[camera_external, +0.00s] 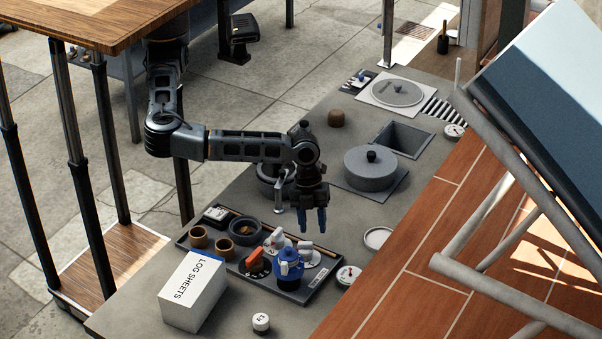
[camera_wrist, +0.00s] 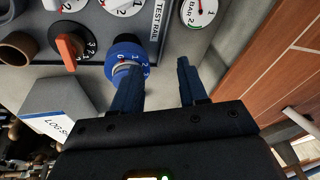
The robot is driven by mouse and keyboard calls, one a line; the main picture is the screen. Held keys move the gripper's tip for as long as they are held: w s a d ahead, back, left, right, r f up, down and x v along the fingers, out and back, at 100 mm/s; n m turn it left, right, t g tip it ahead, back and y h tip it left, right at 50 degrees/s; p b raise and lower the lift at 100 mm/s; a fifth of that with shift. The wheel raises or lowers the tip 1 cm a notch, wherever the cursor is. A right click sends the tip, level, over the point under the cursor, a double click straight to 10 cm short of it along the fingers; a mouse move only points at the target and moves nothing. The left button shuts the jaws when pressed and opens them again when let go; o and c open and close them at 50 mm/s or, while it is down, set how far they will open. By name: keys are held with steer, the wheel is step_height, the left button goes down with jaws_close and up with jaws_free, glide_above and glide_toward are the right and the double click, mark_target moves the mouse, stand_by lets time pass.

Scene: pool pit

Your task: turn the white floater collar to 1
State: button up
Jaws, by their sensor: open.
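Two white, numbered round parts stand on the dark tray (camera_external: 331,262). One white part (camera_external: 274,241) is behind the orange knob, and the other white dial (camera_external: 309,257) is to its right. I cannot tell for sure which is the white floater collar. In the wrist view a white dial with dark digits (camera_wrist: 122,8) is cut by the top edge, and its setting is unclear. A blue numbered collar (camera_external: 289,267) stands in front of them; it also shows in the wrist view (camera_wrist: 125,53), partly hidden by my left finger. My gripper (camera_external: 314,228) is open and empty above the tray's back right.
An orange knob (camera_external: 258,264) sits left of the blue collar. Brown cups (camera_external: 222,249), a dark bowl (camera_external: 245,231) and a log sheets box (camera_external: 190,291) are to the left. A gauge (camera_external: 348,275) is at the right. Slanted metal tubes (camera_external: 480,220) rise at the right.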

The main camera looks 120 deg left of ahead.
mark_target(284, 264)
steer(key=d+h, duration=0.1)
steer(key=d, duration=0.2)
steer(key=s+d, duration=0.1)
steer(key=d, duration=0.2)
steer(key=s+d+r+h, duration=0.1)
steer(key=d, duration=0.2)
steer(key=shift+d+r+g+h, duration=0.1)
steer(key=shift+d+g+h, duration=0.2)
steer(key=shift+g, duration=0.1)
steer(key=shift+d+f, duration=0.15)
steer(key=shift+f, duration=0.05)
steer(key=shift+p+x, duration=0.55)
steer(key=shift+x, duration=2.95)
steer(key=shift+f, duration=0.1)
steer(key=shift+s, duration=0.1)
jaws_close()
